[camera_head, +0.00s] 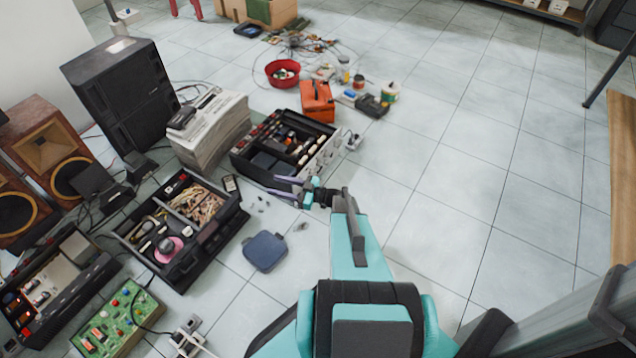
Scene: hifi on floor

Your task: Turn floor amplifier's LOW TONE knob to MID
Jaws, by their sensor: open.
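The likely floor amplifier is a black, open-topped unit (243,163) on the tiles at the centre. Its inside parts show from above, and its pale front panel (322,158) faces right with small knobs on it. The LOW TONE knob and its setting are too small to tell apart. My gripper (274,185) is open at the unit's near end, its two fingers pointing left. I see nothing between the fingers. I cannot tell whether it touches the unit.
A black tray of cables and tools (213,250) lies left of my gripper, and a blue flat case (265,252) lies nearer. A paper stack (213,130) stands behind left. An orange toolbox (317,101) stands beyond the unit. The floor on the right is clear.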

